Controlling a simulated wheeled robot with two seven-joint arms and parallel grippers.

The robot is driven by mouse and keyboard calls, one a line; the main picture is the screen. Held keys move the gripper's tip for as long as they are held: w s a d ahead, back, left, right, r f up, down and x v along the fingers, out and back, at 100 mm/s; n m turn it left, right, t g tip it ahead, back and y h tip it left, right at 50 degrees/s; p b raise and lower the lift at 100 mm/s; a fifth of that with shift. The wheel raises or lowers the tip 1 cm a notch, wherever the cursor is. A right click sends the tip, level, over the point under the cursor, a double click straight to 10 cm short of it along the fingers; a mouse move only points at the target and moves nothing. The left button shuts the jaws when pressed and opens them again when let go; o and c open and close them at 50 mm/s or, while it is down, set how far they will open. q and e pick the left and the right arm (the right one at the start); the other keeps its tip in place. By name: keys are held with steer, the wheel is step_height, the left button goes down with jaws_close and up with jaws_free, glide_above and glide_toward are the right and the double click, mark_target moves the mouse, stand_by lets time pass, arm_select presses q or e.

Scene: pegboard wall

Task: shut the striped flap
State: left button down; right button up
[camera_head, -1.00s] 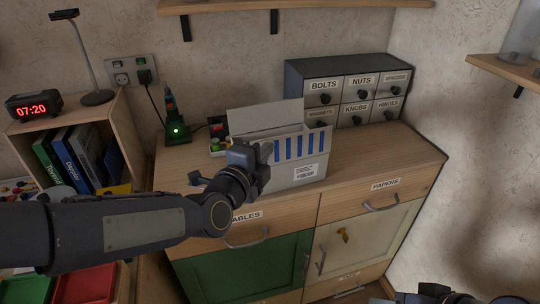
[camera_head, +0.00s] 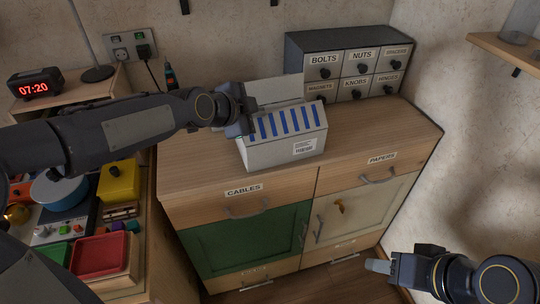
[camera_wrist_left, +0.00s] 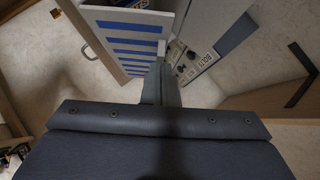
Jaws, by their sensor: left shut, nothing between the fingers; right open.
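The striped flap (camera_head: 288,122) is a white panel with blue stripes on top of a white box on the wooden cabinet. It slopes back from the box's front edge towards a plain pale panel (camera_head: 277,90) that stands up behind it. My left gripper (camera_head: 246,108) is shut and empty at the flap's left end, fingers close to it; contact is unclear. In the left wrist view the shut fingers (camera_wrist_left: 161,82) are beside the striped flap (camera_wrist_left: 133,42). My right gripper (camera_head: 378,265) is open at the lower right, away from the box.
A drawer unit (camera_head: 355,65) stands behind the box to the right. The cabinet top (camera_head: 385,140) is clear at right. A clock (camera_head: 35,83) and lamp stand on a shelf at left. Red (camera_head: 100,255) and yellow (camera_head: 118,181) containers are at lower left.

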arm_select(q)
steer(key=shift+w+a+f+n+g, duration=0.1)
steer(key=shift+w+a+n+g, duration=0.15)
steer(key=shift+w+g, duration=0.15)
steer(key=shift+w+a+f+n+g, duration=0.1)
steer(key=shift+w+n+g, duration=0.2)
steer(key=shift+w, duration=0.1)
steer(key=shift+w+a+f+n+g+h+p, duration=0.2)
steer(key=shift+w+n+g+h+p, duration=0.2)
steer(key=shift+w+g+p, duration=0.25)
steer(key=shift+w+a+f+n+g+h+p, duration=0.25)
steer(key=shift+w+f+n+g+p, duration=0.4)
steer(key=shift+g+p, duration=0.4)
steer(key=shift+w+a+f+n+g+h+p, duration=0.25)
steer(key=shift+w+f+g+p, duration=0.2)
steer(key=shift+f+g+p, duration=0.4)
steer(key=shift+r, duration=0.15)
